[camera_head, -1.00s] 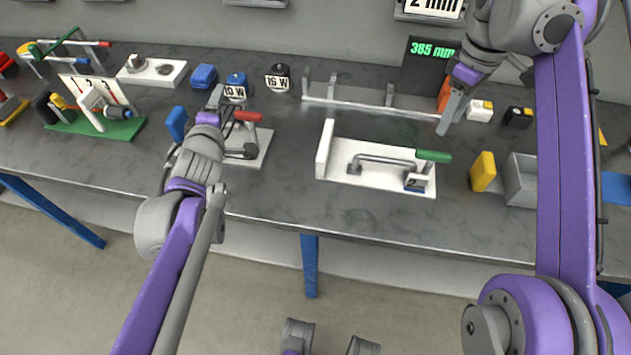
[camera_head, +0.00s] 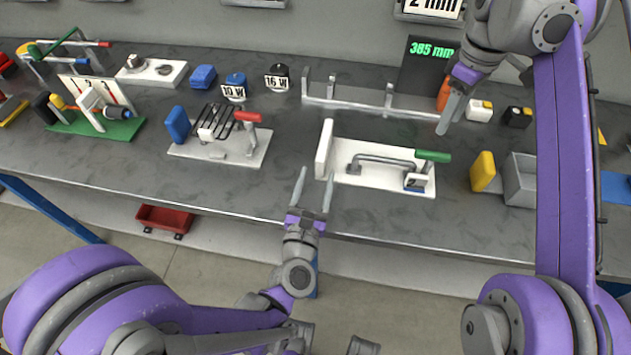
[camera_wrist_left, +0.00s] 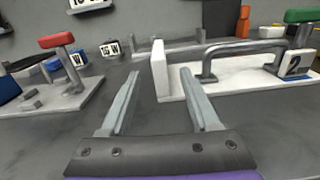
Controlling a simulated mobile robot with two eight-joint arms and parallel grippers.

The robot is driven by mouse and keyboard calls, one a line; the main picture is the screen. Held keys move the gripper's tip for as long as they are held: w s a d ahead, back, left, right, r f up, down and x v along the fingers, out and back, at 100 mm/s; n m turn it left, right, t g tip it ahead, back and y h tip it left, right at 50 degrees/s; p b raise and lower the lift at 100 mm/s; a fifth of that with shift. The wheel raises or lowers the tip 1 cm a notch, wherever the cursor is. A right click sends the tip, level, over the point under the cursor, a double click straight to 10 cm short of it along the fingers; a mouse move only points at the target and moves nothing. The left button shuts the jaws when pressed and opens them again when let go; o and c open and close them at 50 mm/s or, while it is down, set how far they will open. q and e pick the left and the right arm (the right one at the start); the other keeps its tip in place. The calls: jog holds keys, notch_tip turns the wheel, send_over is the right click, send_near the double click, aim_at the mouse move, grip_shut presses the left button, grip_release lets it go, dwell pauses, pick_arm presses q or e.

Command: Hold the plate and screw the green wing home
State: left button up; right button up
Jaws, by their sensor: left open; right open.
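A white plate (camera_head: 345,176) lies on the bench with an upright white wall at its left end. A grey bent bar (camera_head: 385,161) runs along it. The green wing (camera_head: 433,156) sits at its right end, above a small block marked 2 (camera_head: 415,181). The wing also shows in the left wrist view (camera_wrist_left: 302,15). My left gripper (camera_head: 315,185) is open and empty, at the bench's front edge just left of the plate and apart from it. My right gripper (camera_head: 453,108) is open, behind the green wing near the rear rail; its fingertips partly overlap in view.
A metal rail (camera_head: 350,103) stands behind the plate. A yellow block (camera_head: 483,171) and a grey bin (camera_head: 520,180) are to its right. A white fixture with a red handle (camera_head: 248,116) is to its left. Bare bench lies between that fixture and the plate.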

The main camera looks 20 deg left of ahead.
aim_at(324, 147)
pick_arm(q)
jog(key=shift+f, duration=0.25)
jog(key=shift+w+n, duration=0.25)
jog(key=shift+n, duration=0.05)
jog(key=w, duration=0.6)
jog(key=w+a, duration=0.1)
jog(key=w, duration=0.3)
grip_shut()
dwell(0.9)
